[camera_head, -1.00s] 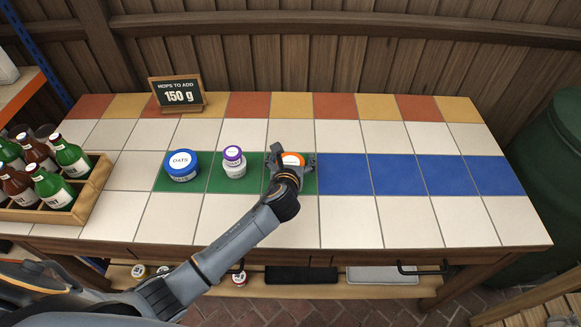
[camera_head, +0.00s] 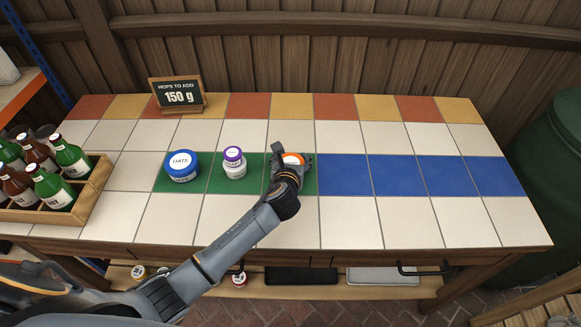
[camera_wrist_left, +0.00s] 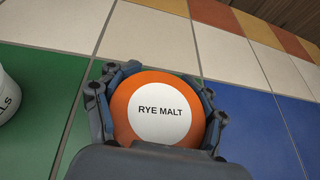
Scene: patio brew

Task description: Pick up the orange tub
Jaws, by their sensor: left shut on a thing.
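The orange tub (camera_head: 293,159) is on the right end of the green tile strip, partly hidden by my left gripper (camera_head: 289,167). In the left wrist view the orange tub (camera_wrist_left: 126,127) shows its orange lid with a white "RYE MALT" label. The fingers of my left gripper (camera_wrist_left: 160,100) are on both sides of the tub and shut on it. I cannot tell whether the tub touches the tile or is slightly raised. My right gripper is not in view.
A purple-lidded tub (camera_head: 234,163) and a blue "OATS" tub (camera_head: 182,166) stand left on the green tiles. A bottle crate (camera_head: 88,199) is at the left edge. A "150 g" sign (camera_head: 178,95) stands at the back. The blue tiles (camera_head: 395,174) are clear.

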